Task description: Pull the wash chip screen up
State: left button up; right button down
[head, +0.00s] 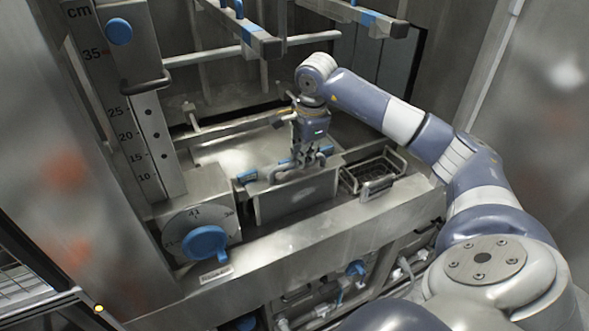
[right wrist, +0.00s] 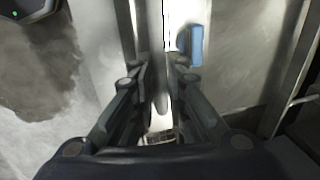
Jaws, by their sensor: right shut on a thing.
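The wash chip screen is most likely the grey metal panel (head: 297,203) standing in the middle of the washer's front ledge, with a handle bar along its top. My right gripper (head: 298,170) comes down from above onto that handle and is shut on it. In the right wrist view, the grey bar (right wrist: 158,75) runs between the two fingers (right wrist: 160,112). A blue piece (right wrist: 196,46) shows beside it. The panel's lower part is hidden behind the front ledge. My left gripper is not in view.
A wire basket (head: 372,176) sits just right of the panel. A blue round knob (head: 205,243) with a dial is at the front left, below a scaled plate (head: 140,135). Bars with blue bands (head: 245,32) hang overhead. Pipes run below the front ledge (head: 290,245).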

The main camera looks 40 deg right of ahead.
jog(key=shift+r, duration=0.9)
jog(key=shift+f, duration=0.1)
jog(key=c, duration=1.9)
grip_release()
jog(key=shift+r, duration=0.25)
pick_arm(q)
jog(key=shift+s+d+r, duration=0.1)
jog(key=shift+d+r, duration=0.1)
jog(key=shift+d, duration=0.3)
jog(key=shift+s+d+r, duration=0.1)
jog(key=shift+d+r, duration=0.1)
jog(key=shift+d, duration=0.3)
pick_arm(e)
notch_tip(320, 180, up, 7)
jog(key=s, duration=0.1)
jog(key=shift+s+a, duration=0.15)
jog(key=shift+a, duration=0.05)
jog(key=shift+f, duration=0.15)
